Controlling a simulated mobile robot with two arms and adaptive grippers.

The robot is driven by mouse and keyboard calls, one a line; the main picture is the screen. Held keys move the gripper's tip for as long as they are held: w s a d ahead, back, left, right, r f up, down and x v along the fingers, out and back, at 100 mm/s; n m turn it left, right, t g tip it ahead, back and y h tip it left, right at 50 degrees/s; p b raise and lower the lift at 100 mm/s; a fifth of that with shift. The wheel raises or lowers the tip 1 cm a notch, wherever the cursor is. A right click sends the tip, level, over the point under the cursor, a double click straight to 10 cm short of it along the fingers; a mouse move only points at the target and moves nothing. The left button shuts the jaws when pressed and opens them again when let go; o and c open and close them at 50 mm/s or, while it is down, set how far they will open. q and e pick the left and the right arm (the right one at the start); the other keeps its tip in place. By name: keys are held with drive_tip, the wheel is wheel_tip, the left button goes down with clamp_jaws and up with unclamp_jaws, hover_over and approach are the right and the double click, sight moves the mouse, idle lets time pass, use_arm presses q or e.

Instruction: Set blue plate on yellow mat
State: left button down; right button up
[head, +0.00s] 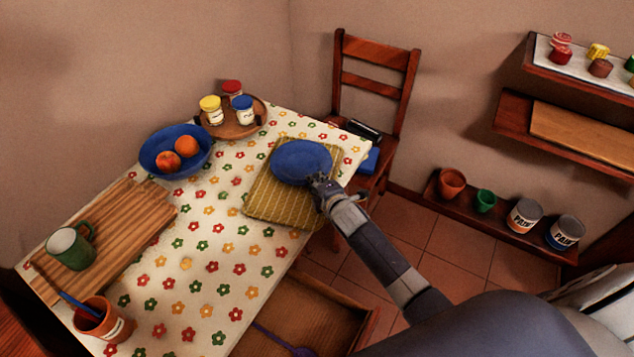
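The blue plate (301,160) is over the far part of the yellow mat (283,207), which lies on the flowered tablecloth near the table's right edge. My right gripper (320,184) comes from the lower right and is at the near rim of the plate. It looks shut on that rim, though the fingertips are small and partly hidden. I cannot tell whether the plate touches the mat or is slightly above it. My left gripper is not in view.
Left of the mat is a blue bowl (150,152) with fruit, and behind is a round wooden tray (238,130) with jars. A ridged board (120,225) bears a green mug (70,248). A chair (374,90) stands behind the table; an open drawer (300,312) is below its near edge.

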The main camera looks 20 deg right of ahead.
drive_tip(key=v, duration=1.2)
idle(0.6)
